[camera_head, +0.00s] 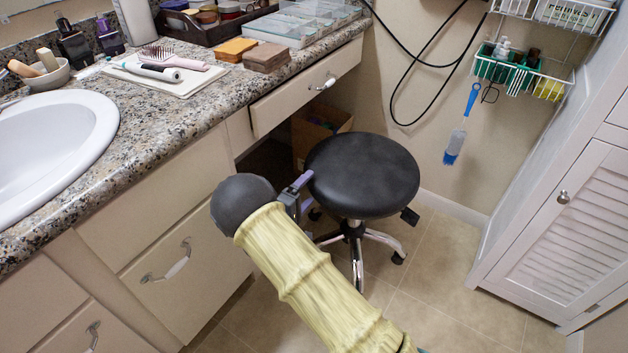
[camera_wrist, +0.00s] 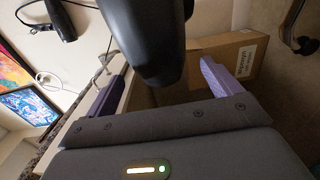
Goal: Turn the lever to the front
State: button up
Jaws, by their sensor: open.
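The black round stool (camera_head: 362,175) stands on the floor beside the counter, on a chrome base. A small black paddle, which looks like its lever (camera_head: 409,216), sticks out under the right side of the seat. My gripper (camera_head: 302,188) is at the left edge of the seat, on the opposite side from the paddle, partly hidden by my arm. In the wrist view my gripper (camera_wrist: 165,78) has its purple fingers wide apart. A dark rounded shape, probably the seat (camera_wrist: 150,40), shows between and beyond them. Whether they touch it I cannot tell. The lever is not clear in the wrist view.
A granite counter (camera_head: 180,118) with drawers runs along the left; one drawer (camera_head: 305,88) above the knee space seems slightly out. A cardboard box (camera_head: 318,130) stands behind the stool. A white louvred cabinet (camera_head: 560,225) is at right. Tiled floor (camera_head: 450,270) is free between stool and cabinet.

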jog(key=p+v, duration=0.4)
jog(key=v, duration=0.8)
jog(key=shift+s+a, duration=0.15)
jog(key=shift+s, duration=0.1)
jog(key=shift+f, duration=0.1)
jog(key=w+d+r+m+g+y+p, duration=0.25)
jog(key=w+d+r+m+y, duration=0.2)
jog(key=w+r, duration=0.3)
jog(key=d+r+m+g+y+p, duration=0.25)
jog(key=d+r+y, duration=0.2)
jog(key=r, duration=0.25)
jog(key=s+d+r+m+g+p, duration=0.1)
jog(key=s+d+r+m+g, duration=0.3)
jog(key=s+d, duration=0.65)
jog(key=s+d+r+m+g+p, duration=0.15)
jog(key=s+d+r+g, duration=0.4)
jog(key=s, duration=0.75)
notch_tip(320, 180, up, 38)
jog(key=d+t+p, duration=0.1)
jog(key=p, duration=3.7)
jog(key=shift+w+d+n+t, duration=0.25)
jog(key=shift+d+n+t, duration=0.05)
jog(key=shift+n+t, duration=0.05)
